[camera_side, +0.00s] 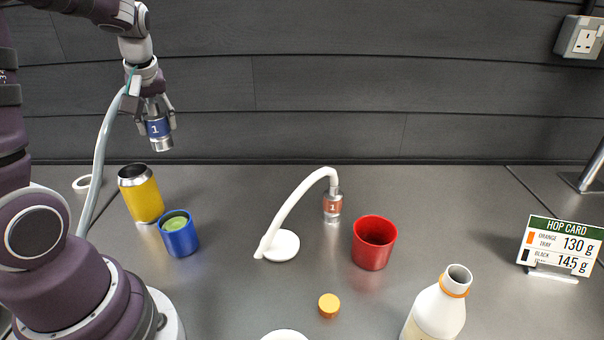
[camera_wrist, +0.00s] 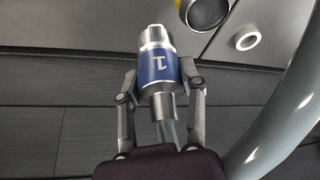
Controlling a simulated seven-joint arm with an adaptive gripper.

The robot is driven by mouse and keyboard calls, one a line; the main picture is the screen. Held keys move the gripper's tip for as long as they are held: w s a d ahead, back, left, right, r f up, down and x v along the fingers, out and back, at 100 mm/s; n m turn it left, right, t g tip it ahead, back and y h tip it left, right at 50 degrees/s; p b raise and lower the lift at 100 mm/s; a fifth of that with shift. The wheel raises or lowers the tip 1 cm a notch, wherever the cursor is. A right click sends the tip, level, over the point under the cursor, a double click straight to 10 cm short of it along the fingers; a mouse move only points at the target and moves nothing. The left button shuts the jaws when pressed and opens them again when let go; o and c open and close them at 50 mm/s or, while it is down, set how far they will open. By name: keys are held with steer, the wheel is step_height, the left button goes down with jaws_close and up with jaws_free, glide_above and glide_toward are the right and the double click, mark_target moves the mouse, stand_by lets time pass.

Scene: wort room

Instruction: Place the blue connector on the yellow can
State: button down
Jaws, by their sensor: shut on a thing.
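The blue connector (camera_side: 158,127) is a silver metal fitting with a blue band marked 1, and a pale hose runs from it. My gripper (camera_side: 157,113) is shut on it and holds it upright, well above the table. In the wrist view the connector (camera_wrist: 157,68) sits between the two fingers of my gripper (camera_wrist: 160,85). The yellow can (camera_side: 141,196) stands on the table below, slightly to the left, with a silver rim and a dark open top. Part of the can (camera_wrist: 205,12) shows at the top edge of the wrist view. The connector is apart from the can.
A blue cup (camera_side: 180,239) with green contents stands close to the can. A white ring (camera_side: 82,184) lies behind it. An orange connector (camera_side: 332,206) hangs on a white curved hose. A red cup (camera_side: 373,243), an orange cap (camera_side: 329,304), a white bottle (camera_side: 437,309) and a hop card (camera_side: 560,246) stand farther right.

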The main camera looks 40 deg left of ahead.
steer(key=s+a+r+n, duration=0.2)
steer(key=s+a+r, duration=0.15)
steer(key=s, duration=0.25)
glide_above(130, 166)
steer(key=d, duration=0.2)
steer(key=shift+g, duration=0.3)
step_height(130, 166, down, 7)
steer(key=shift+s+f, duration=0.1)
steer(key=shift+f, duration=0.1)
steer(key=shift+f, duration=0.15)
steer(key=c, duration=0.6)
jaws_free()
steer(key=shift+c, duration=0.2)
